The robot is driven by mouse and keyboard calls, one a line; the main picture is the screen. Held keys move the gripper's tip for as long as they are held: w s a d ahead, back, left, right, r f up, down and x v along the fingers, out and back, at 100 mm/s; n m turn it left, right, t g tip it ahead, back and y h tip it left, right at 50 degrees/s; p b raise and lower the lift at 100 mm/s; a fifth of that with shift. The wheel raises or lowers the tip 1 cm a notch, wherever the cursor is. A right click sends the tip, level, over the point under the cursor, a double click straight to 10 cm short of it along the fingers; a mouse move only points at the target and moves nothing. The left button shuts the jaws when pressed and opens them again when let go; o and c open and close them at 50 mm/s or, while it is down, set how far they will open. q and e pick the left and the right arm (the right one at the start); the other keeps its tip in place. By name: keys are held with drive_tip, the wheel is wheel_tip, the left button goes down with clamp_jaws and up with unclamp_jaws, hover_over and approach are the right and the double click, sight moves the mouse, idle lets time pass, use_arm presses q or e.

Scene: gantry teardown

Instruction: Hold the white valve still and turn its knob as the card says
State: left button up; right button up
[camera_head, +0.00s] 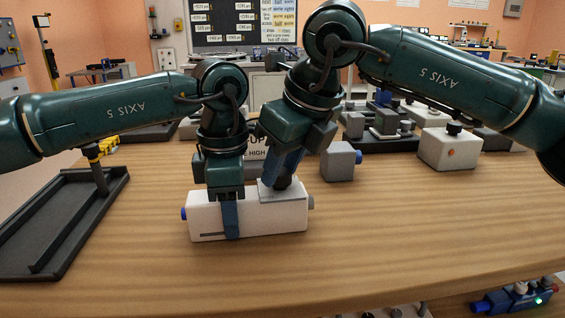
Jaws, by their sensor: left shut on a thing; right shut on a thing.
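The white valve (265,221) lies on the wooden table in front of me, a long block with a blue end at its left and a grey end at its right. My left gripper (230,218) points down and is shut on the valve body near its middle. My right gripper (283,180) is tilted and shut on the valve's knob at the top right; the knob is mostly hidden by the fingers.
A dark tray (62,262) with a post and yellow piece lies at the left. A grey block (338,162) with a blue end stands behind right. A white block (448,148) with a black knob and other units stand further back. The table's front and right are clear.

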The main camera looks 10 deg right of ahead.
drive_tip(key=o, duration=1)
drive_tip(key=v, duration=1.2)
